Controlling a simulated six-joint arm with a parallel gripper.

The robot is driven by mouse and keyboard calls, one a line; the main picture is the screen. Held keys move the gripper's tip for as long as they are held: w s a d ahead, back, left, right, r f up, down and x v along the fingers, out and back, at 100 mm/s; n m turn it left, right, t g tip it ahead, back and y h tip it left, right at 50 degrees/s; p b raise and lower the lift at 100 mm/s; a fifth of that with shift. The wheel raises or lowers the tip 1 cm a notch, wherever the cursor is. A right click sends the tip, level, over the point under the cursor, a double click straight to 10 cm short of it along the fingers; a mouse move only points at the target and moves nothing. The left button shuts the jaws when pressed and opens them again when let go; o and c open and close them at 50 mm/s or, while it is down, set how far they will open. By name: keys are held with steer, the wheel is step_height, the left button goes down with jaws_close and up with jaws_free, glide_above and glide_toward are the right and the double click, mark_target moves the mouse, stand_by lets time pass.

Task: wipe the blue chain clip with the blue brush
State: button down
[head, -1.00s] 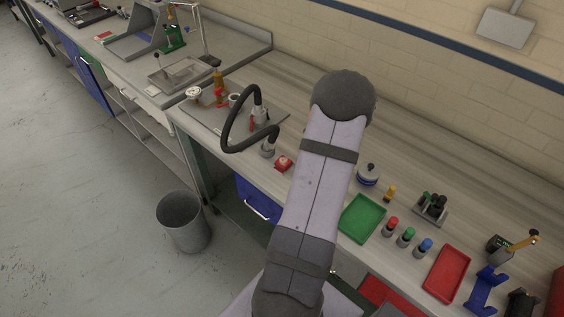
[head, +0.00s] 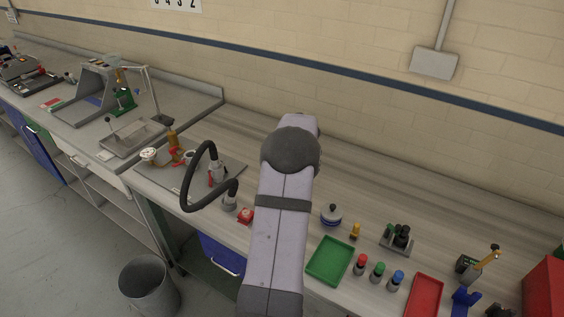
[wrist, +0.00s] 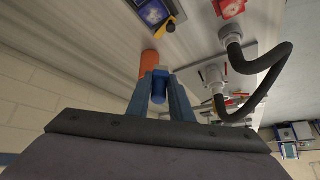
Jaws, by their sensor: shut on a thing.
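My gripper (wrist: 161,92) shows in the wrist view, its two blue-grey fingers shut on a dark blue piece (wrist: 159,88), apparently the handle of the blue brush. The rest of what I hold is hard to make out. An orange cylinder (wrist: 153,63) shows just beyond the fingertips; I cannot tell whether it belongs to the held thing. In the head view my own arm hides the gripper and the brush. I cannot surely pick out the blue chain clip; a small blue item (head: 137,92) shows beside the grey frame on the far left bench.
A black hose (head: 188,186) loops above the bench left of my arm. The bench's back strip by the wall is clear.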

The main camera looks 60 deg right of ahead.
steer(key=shift+f, duration=0.1)
steer(key=shift+f+b, duration=1.3)
steer(key=shift+f, duration=1.15)
steer(key=shift+f, duration=0.1)
